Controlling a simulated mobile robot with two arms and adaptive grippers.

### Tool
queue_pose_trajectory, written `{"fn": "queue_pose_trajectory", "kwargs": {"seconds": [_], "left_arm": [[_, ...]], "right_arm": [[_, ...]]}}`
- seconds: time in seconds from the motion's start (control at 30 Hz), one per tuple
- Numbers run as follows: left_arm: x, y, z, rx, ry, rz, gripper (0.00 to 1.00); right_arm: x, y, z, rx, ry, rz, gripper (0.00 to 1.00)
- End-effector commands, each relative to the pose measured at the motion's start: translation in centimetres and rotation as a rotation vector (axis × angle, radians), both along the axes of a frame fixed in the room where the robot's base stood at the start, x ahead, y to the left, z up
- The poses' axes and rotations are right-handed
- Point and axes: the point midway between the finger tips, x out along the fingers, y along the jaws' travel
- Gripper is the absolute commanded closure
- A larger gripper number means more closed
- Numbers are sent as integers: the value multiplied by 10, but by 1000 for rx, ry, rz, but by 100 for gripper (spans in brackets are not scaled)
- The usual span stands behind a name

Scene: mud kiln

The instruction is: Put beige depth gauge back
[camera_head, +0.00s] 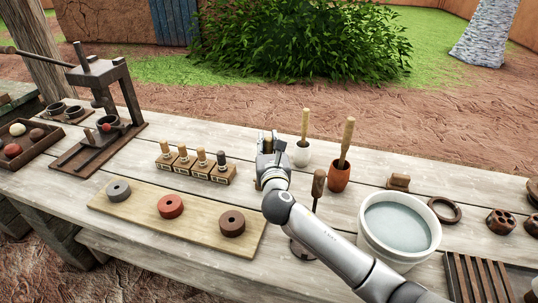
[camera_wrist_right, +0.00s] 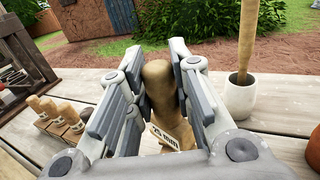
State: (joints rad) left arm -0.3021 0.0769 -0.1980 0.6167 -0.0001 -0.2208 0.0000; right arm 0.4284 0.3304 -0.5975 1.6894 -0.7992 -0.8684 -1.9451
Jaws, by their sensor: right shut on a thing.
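My right gripper (camera_head: 271,143) is above the table, to the right of the gauge rack (camera_head: 218,178). In the right wrist view its fingers (camera_wrist_right: 155,88) are shut on a beige wooden gauge (camera_wrist_right: 158,75) with a rounded top and a label that seems to read "25 mm". The gauge's lower end is hidden by the gripper, so I cannot tell whether it touches the table. The wooden rack holds several small gauges with tan, brown and dark heads; it also shows at the left of the right wrist view (camera_wrist_right: 58,142). My left gripper is not in view.
A board (camera_head: 140,206) with three clay rings lies in front of the rack. A white cup (camera_head: 301,156) and a terracotta cup (camera_head: 339,178) with upright handles stand right of the gripper. A water bucket (camera_head: 364,240) is at front right. A press (camera_head: 100,80) stands left.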

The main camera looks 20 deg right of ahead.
Motion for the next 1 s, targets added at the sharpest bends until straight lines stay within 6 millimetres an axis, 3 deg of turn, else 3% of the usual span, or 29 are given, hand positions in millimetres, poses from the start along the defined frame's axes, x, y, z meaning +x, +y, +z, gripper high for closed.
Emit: {"fn": "queue_pose_trajectory", "kwargs": {"seconds": [0.17,0.43,1.0], "left_arm": [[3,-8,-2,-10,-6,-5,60],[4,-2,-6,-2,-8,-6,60],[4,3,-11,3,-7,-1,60]], "right_arm": [[7,-3,-8,-1,-2,0,100],[9,-4,-41,-1,0,0,100],[9,-4,-52,0,-1,1,100]]}}
